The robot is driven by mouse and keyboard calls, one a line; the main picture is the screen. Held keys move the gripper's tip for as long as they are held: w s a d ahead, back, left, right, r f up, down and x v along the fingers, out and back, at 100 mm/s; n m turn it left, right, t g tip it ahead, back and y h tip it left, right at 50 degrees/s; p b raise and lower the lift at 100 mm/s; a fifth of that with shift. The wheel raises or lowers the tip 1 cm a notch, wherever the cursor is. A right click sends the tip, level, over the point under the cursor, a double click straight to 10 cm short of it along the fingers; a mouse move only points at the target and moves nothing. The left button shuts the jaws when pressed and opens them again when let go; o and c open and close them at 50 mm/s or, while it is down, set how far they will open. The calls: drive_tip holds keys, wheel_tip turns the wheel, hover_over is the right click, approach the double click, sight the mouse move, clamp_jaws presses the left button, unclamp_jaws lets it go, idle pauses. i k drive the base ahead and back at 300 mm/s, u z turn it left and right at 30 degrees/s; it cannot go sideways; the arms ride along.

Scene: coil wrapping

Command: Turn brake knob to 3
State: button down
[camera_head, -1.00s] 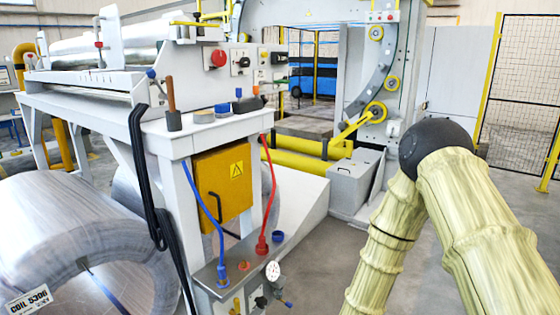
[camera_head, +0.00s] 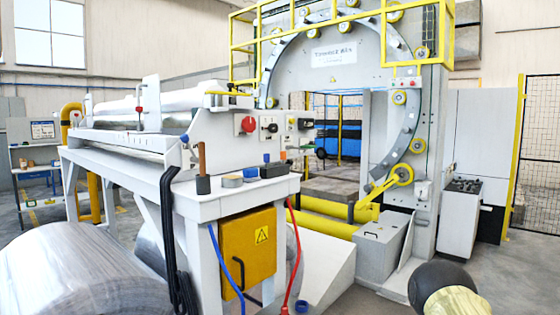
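A grey-white control panel (camera_head: 218,137) forms the end of the film-roll stand, left of centre. It carries a round red knob (camera_head: 248,125) and, to its right, a black knob on a white plate (camera_head: 269,127). A small box with dark controls (camera_head: 301,123) sits further right. I cannot tell which is the brake knob, and no numbers or pointer setting are readable. My gripper is not in view. Only a dark joint and pale sleeve of my arm show at the bottom right, well apart from the panel.
Below the panel, a white ledge (camera_head: 215,200) holds a wooden-handled tool, tape rolls and a black box. Black straps (camera_head: 170,235) and hoses hang from it. A large coil (camera_head: 85,275) lies at lower left. The yellow-railed wrapping ring (camera_head: 325,75) stands behind.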

sight(273, 128)
drive_tip(key=u, duration=0.2)
drive_tip(key=i, duration=0.95)
drive_tip(key=z, duration=0.15)
